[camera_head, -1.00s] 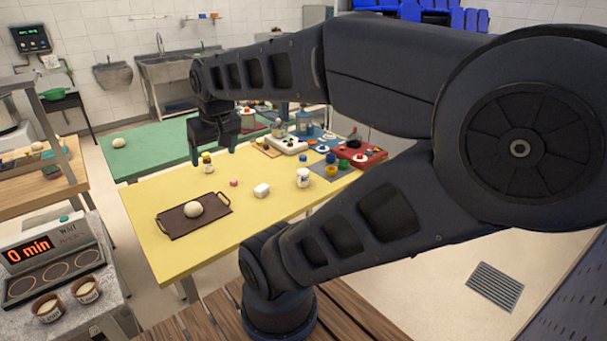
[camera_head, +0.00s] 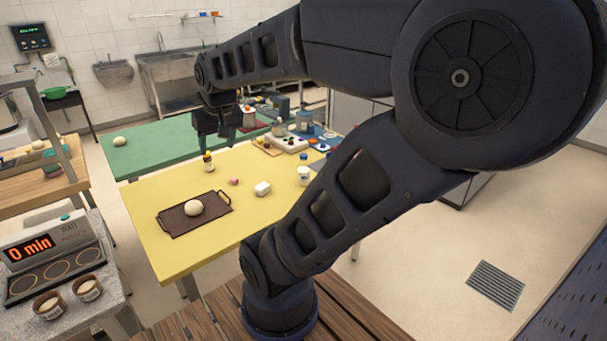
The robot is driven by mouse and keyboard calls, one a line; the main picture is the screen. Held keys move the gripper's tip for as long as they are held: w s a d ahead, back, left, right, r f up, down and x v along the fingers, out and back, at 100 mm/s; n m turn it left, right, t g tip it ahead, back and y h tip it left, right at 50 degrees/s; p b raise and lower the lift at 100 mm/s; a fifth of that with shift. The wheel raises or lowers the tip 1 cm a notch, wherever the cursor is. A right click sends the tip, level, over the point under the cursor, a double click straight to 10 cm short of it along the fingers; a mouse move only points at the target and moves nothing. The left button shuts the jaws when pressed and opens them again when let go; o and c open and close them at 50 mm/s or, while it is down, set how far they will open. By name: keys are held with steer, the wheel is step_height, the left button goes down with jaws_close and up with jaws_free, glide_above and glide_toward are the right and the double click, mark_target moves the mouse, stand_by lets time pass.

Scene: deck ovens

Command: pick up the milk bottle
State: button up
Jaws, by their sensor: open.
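A white bottle with a blue cap (camera_head: 303,172), which looks like the milk bottle, stands upright on the yellow table (camera_head: 150,199), toward its right end. My gripper (camera_head: 216,140) points down with its fingers apart, above the far part of the yellow table. It is well to the left of the white bottle and apart from it. Nothing shows between its fingers. My own forearm passes close to the right of the bottle and hides the table's right end.
A small dark bottle (camera_head: 208,161) stands just below my gripper in the picture. A brown tray (camera_head: 176,229) holds a dough ball (camera_head: 194,208). A white block (camera_head: 262,188) and a small pink item (camera_head: 234,181) lie between the tray and the white bottle. A green table (camera_head: 155,150) stands behind.

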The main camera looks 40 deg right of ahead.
steer(key=w+d+f+m, duration=0.2)
steer(key=w+d+m, duration=0.1)
steer(key=w+d, duration=0.5)
steer(key=m+g+h, duration=0.2)
steer(key=m+h, duration=0.2)
steer(key=m, duration=0.4)
glide_toward(303, 155)
steer(key=w, duration=0.1)
steer(key=shift+x, duration=2.45)
steer(key=f, duration=0.2)
steer(key=d+f, duration=0.1)
steer(key=f, duration=0.1)
steer(key=shift+s+d, duration=0.15)
steer(key=shift+d, duration=0.05)
steer(key=shift+d+f, duration=0.2)
steer(key=shift+f, duration=0.25)
jaws_close()
